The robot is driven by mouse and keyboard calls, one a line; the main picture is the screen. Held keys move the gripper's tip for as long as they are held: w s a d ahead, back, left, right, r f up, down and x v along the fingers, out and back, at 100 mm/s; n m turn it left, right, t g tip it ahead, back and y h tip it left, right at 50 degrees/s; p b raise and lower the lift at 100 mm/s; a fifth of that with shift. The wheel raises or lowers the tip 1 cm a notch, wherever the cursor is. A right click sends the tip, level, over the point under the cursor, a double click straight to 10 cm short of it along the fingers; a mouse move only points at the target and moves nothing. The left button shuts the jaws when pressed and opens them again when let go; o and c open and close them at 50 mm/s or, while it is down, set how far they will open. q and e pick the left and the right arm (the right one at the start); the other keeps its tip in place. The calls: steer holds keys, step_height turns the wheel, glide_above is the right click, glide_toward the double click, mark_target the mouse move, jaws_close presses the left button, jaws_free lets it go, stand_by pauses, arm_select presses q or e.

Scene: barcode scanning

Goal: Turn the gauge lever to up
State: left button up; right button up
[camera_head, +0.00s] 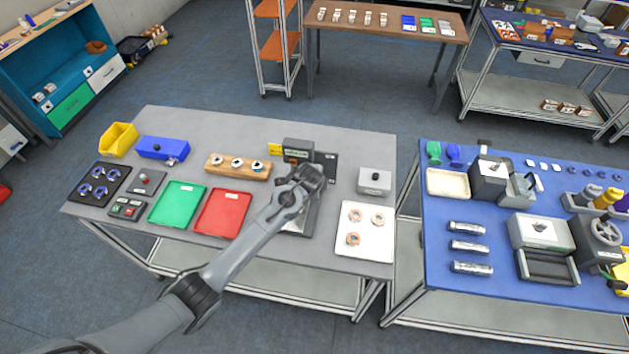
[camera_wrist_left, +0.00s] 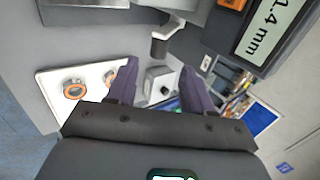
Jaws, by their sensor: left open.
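The gauge (camera_head: 298,147) is a dark grey unit at the back of the grey table, partly hidden by my left gripper. Its display (camera_wrist_left: 270,25) reads 1.4 mm in the left wrist view. A grey bent lever (camera_wrist_left: 160,48) with a short cylindrical end sticks out beside the gauge body. My left gripper (camera_wrist_left: 159,70) is open, with two purple fingers and nothing between them. The lever end appears just beyond the gap between the fingertips; contact cannot be told. In the head view my left gripper (camera_head: 312,176) is in front of the gauge. My right gripper is not in view.
A white tray (camera_head: 349,243) with copper rings and a grey box with a knob (camera_head: 375,181) stand right of the gauge. A wooden ring holder (camera_head: 232,172), a red tray (camera_head: 222,212) and a green tray (camera_head: 177,204) lie to its left.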

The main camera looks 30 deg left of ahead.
arm_select(q)
steer(key=shift+v, duration=1.1)
steer(key=s+f+g+p, duration=0.1)
steer(key=s+f+g, duration=0.1)
steer(key=s+f, duration=0.75)
steer(key=s+d+f+g+h+p, duration=0.1)
steer(key=s+d+f, duration=0.1)
steer(key=s, duration=0.5)
steer(key=s+d+f+g+p, duration=0.1)
steer(key=s+d+f+p, duration=0.15)
steer(key=s, duration=0.55)
steer(key=s+d+r+n+h, duration=0.15)
steer(key=s+r+n, duration=0.35)
steer(key=s+r, duration=0.5)
steer(key=s+r+n, duration=0.3)
steer(key=r+n, duration=0.4)
steer(key=r, duration=0.2)
steer(key=shift+s+d+r+t+p, duration=0.15)
steer(key=shift+s+d+t+p, duration=0.15)
steer(key=shift+t+p, duration=0.15)
